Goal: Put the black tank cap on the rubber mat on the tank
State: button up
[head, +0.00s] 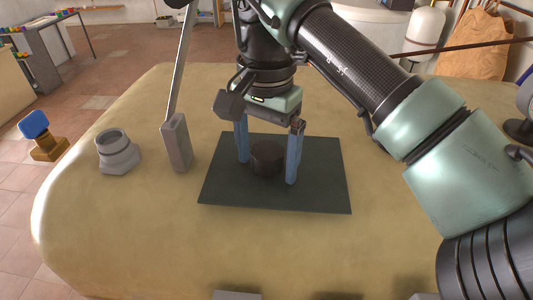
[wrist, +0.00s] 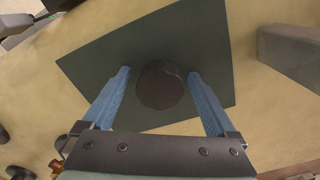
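The black tank cap (head: 267,159) is a dark round piece on the dark green rubber mat (head: 320,190), which lies on top of the tan tank (head: 150,225). My gripper (head: 267,170) points down over the mat with its two blue fingers on either side of the cap. In the wrist view the cap (wrist: 160,85) sits between the spread fingers (wrist: 160,80), with a visible gap on each side. The gripper is open and holds nothing. The mat (wrist: 125,50) shows around the cap in the wrist view.
A grey threaded pipe neck (head: 117,152) and an upright grey block with a rod (head: 177,142) stand left of the mat. A blue-handled brass valve (head: 40,135) is at the far left. The tank top in front of the mat is mostly clear.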

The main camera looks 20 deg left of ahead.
aim_at(267, 151)
jog(key=shift+r, duration=0.1)
notch_tip(267, 151, up, 12)
jog(key=b, duration=0.1)
jog(key=shift+b, duration=0.35)
dwell(0.5)
